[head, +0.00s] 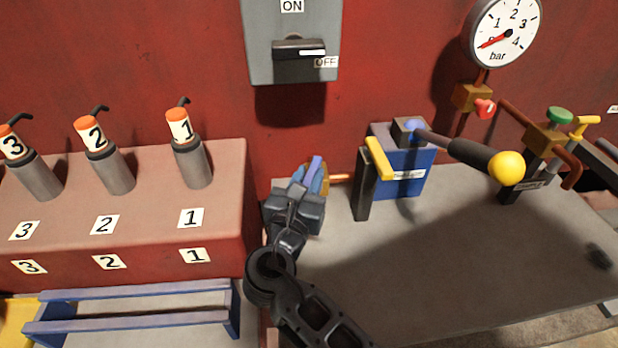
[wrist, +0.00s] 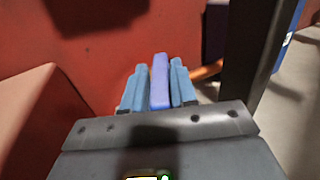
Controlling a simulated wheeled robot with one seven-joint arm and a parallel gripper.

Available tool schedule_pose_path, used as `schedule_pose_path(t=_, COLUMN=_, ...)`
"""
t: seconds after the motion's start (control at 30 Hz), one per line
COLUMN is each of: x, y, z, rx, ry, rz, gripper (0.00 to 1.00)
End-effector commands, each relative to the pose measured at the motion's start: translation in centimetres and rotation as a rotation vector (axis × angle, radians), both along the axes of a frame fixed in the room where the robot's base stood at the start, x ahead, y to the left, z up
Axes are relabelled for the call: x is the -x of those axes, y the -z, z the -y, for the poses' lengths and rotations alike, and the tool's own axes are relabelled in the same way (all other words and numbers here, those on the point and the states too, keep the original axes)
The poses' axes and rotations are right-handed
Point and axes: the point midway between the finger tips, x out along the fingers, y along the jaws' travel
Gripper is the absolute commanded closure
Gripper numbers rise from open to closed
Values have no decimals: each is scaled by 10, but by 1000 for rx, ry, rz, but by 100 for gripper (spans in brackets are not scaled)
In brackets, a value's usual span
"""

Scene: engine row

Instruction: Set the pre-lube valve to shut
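The valve beside the blue pump, which I take as the pre-lube valve, has a violet-blue lever (head: 315,167) and a brass-coloured body (head: 325,182), mostly hidden behind my gripper. A copper pipe (head: 342,178) runs from it toward the blue pump box (head: 408,180). My gripper (head: 309,178) is at the valve. In the wrist view, the lever (wrist: 160,82) stands between the two light-blue fingers (wrist: 158,92), which are close against its sides and look shut on it. The lever's angle to the pipe is hard to judge because the gripper covers the joint.
A dark post (head: 365,185) stands close right of my gripper. The pump's long handle ends in a yellow ball (head: 506,168). The red block (head: 130,225) with numbered cylinders is at left. A switch box (head: 291,40) hangs above. The grey bench top (head: 440,265) is clear in front.

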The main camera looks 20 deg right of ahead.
Motion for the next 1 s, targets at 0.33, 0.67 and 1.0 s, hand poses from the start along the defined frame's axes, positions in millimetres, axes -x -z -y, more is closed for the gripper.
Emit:
schedule_pose_path(t=0.33, x=0, y=0, z=0, rx=0, ry=-1, rz=0, gripper=53)
schedule_pose_path(t=0.67, x=19, y=1, z=-17, rx=0, ry=-4, rz=0, gripper=53)
schedule_pose_path(t=1.0, x=55, y=1, z=-48, rx=0, ry=-2, rz=0, gripper=53)
